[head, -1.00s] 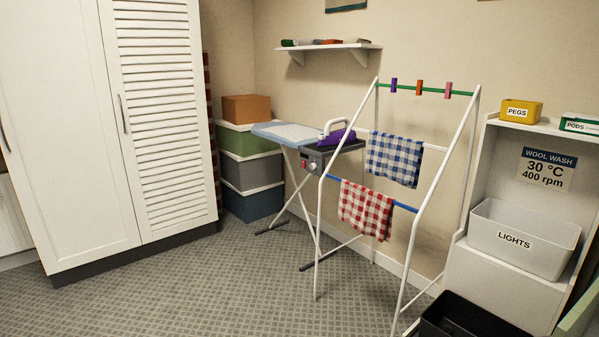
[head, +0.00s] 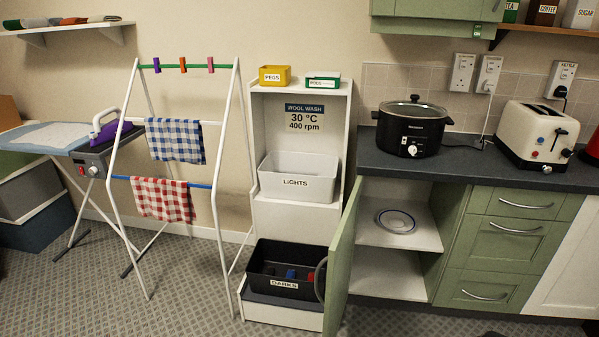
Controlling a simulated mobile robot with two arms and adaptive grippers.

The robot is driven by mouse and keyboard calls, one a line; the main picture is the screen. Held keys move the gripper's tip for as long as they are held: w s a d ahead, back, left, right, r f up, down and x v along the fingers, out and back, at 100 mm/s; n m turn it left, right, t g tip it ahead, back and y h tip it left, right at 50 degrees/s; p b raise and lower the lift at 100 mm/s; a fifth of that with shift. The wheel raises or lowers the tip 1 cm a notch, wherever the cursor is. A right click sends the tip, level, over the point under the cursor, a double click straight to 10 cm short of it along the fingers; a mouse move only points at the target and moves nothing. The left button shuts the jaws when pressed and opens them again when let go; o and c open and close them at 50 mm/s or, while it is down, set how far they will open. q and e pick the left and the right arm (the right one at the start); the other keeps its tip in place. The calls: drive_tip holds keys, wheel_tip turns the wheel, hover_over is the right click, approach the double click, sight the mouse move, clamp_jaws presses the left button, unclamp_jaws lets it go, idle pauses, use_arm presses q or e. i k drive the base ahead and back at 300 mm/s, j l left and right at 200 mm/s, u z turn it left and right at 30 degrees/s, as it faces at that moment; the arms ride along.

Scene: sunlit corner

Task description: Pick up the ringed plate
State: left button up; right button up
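The ringed plate (head: 396,221) is white with a blue ring. It lies on the upper shelf (head: 372,237) inside an open green base cupboard, right of centre in the head view. The cupboard door (head: 342,262) stands open on the left side of the opening. Neither of my grippers is in view.
The open door juts out beside a black DARKS bin (head: 262,284) and a white LIGHTS bin (head: 285,184). A slow cooker (head: 412,133) and toaster (head: 537,132) stand on the worktop above. A drying rack (head: 223,120) stands at left. Patterned floor shows in front.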

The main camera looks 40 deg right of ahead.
sight(393, 220)
drive_tip(key=i+z, duration=0.1)
drive_tip(key=z, duration=1.3)
drive_tip(key=i+j+z, duration=0.15)
drive_tip(key=j+z, duration=0.25)
drive_tip(key=i+j+z, duration=0.1)
drive_tip(key=j+z, duration=0.75)
drive_tip(key=j, duration=0.2)
drive_tip(key=i+j, duration=0.6)
drive_tip(key=j, duration=0.2)
